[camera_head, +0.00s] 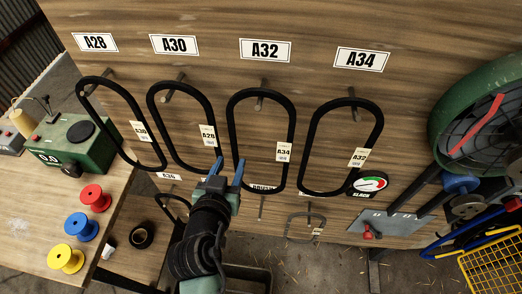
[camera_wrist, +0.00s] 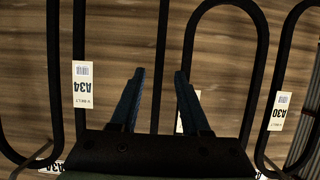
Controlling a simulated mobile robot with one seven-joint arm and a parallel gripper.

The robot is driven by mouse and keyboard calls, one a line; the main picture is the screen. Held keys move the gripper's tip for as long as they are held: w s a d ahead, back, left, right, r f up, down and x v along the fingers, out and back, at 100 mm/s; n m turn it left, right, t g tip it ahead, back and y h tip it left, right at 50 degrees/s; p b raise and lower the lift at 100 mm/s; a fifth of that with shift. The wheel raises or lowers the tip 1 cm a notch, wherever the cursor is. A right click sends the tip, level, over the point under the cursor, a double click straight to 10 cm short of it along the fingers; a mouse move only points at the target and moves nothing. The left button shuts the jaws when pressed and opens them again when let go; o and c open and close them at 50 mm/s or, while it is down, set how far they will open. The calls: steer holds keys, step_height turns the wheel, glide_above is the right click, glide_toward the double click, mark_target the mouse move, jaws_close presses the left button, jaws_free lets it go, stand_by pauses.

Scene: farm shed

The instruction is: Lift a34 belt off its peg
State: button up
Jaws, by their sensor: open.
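The A34 belt (camera_head: 232,125) is a black loop with a white A34 tag (camera_head: 283,151) on its right strand. It hangs on the peg (camera_head: 261,88) below the A32 sign (camera_head: 265,50). My gripper (camera_head: 228,168) is open and empty, fingers pointing up, near the belt's lower left strand. In the wrist view the picture is turned over, and the A34 tag (camera_wrist: 82,85) is left of my gripper (camera_wrist: 159,74). One dark strand runs between the fingertips in that view; its depth from them is unclear.
The A28-tagged belt (camera_head: 152,112) hangs close on the left, the A32-tagged belt (camera_head: 312,130) on the right under the A34 sign (camera_head: 361,59). The A30-tagged belt (camera_head: 84,100) is farther left. A bench (camera_head: 30,215) with spools stands left; a green-rimmed fan (camera_head: 436,125) is right.

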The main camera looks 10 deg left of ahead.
mark_target(234, 153)
steer(key=shift+w+r+p, duration=0.1)
steer(key=shift+w+p, duration=0.4)
steer(key=shift+w, duration=0.15)
steer(key=shift+p+x, duration=0.7)
steer(key=shift+x, duration=1.35)
steer(key=shift+c, duration=0.3)
jaws_close()
